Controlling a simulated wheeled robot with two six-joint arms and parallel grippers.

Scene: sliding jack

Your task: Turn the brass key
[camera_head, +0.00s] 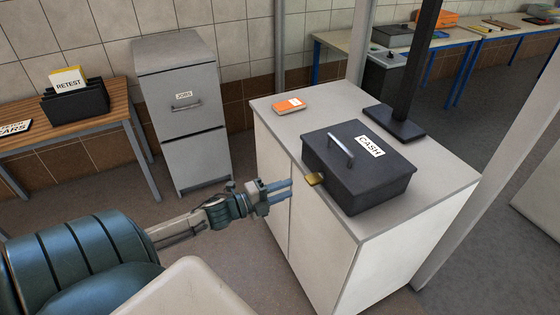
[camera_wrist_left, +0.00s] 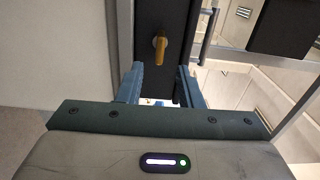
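The brass key (camera_head: 314,179) sticks out of the near left side of the dark cash box (camera_head: 375,185). The box is closed, with a grey handle and a CASH label on its lid. My left gripper (camera_head: 290,188) is just left of the key, pointing at it and apart from it. In the left wrist view the key (camera_wrist_left: 160,48) stands ahead, between the lines of the two open blue fingers (camera_wrist_left: 162,78), with nothing held. My right gripper is not in view.
The box stands on a white cabinet (camera_head: 270,118) near its left edge. A grey filing cabinet (camera_head: 180,110) is left. Open floor lies between.

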